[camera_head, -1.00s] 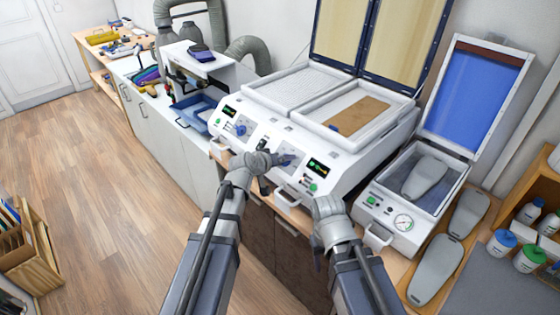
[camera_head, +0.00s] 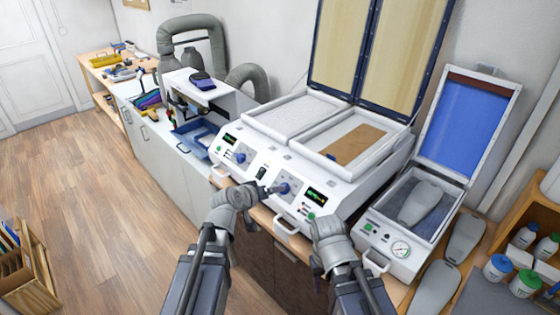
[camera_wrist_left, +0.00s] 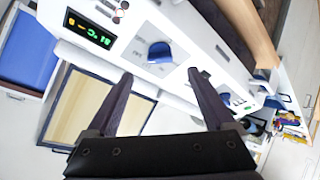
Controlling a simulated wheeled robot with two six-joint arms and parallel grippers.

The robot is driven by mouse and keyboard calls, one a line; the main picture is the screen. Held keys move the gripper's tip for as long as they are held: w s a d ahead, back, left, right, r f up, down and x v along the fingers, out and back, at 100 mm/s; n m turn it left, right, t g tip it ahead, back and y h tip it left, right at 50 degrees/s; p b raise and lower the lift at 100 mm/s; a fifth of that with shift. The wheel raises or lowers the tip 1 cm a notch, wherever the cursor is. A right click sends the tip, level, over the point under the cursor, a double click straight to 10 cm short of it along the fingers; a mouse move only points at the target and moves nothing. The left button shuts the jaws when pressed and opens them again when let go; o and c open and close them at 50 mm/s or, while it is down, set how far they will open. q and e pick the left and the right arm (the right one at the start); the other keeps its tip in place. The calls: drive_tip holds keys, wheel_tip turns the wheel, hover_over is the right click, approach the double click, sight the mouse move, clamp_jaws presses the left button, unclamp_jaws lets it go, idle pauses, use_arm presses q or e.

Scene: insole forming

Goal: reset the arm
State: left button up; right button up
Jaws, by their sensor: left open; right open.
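My left gripper (camera_head: 266,189) is at the front panel of the white heating machine (camera_head: 232,134), just left of its right blue knob (camera_head: 289,188). In the left wrist view, the two dark fingers of my left gripper (camera_wrist_left: 160,76) are spread wide and empty. A blue knob (camera_wrist_left: 160,52) shows between and beyond the fingertips, and no contact is visible. My right gripper (camera_head: 318,268) hangs low in front of the counter edge, left of the vacuum press handle. It points downward, and its fingertips are hard to make out.
The machine's lid (camera_head: 362,45) stands open, with a brown sheet (camera_head: 352,146) in its right tray. Right of it is a press (camera_head: 375,232) with a raised blue lid (camera_head: 462,122) and an insole form (camera_head: 420,203) inside. Open floor lies left.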

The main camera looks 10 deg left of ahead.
use_arm(q)
drive_tip(key=s+d+f+m+g+b, duration=0.5)
drive_tip(key=s+d+f, duration=0.3)
drive_tip(key=s+f, duration=0.3)
drive_tip(key=s+f+m+g+y+b, duration=0.1)
drive_tip(key=s+f+g+y+b, duration=0.4)
drive_tip(key=s+f, duration=0.4)
drive_tip(key=s+g, duration=0.1)
drive_tip(key=s, duration=0.2)
drive_tip(key=shift+a+y, duration=0.3)
drive_tip(key=shift+a, duration=0.1)
